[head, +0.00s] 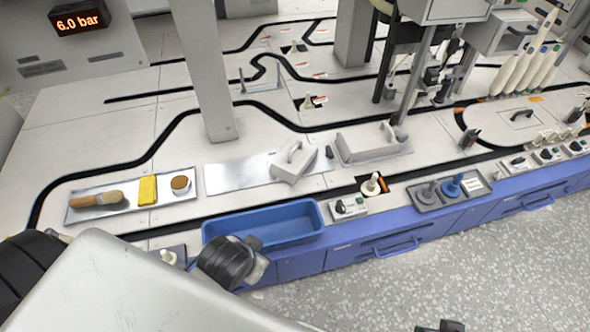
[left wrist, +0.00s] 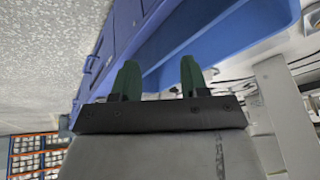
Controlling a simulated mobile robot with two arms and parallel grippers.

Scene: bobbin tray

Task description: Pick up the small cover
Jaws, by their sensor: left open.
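A pale cover with a loop handle (head: 293,160) stands tilted at the right end of a shiny flat plate on the white worktop in the head view. A flat panel with a dark handle (head: 522,118) lies farther right; I cannot tell which one is the small cover. My left gripper (head: 254,254) is over the front edge by the blue bin, well short of the tilted cover. In the left wrist view its two green fingers (left wrist: 158,80) are apart with nothing between them. A dark piece at the bottom edge of the head view may be my right gripper (head: 441,326), mostly cut off.
A blue bin (head: 265,236) stands at the front edge, between my left gripper and the tilted cover. A tray (head: 111,187) holds a brush, a yellow block and a round pot. A pale open-topped holder (head: 372,150) and a grey post (head: 203,75) stand close to the cover.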

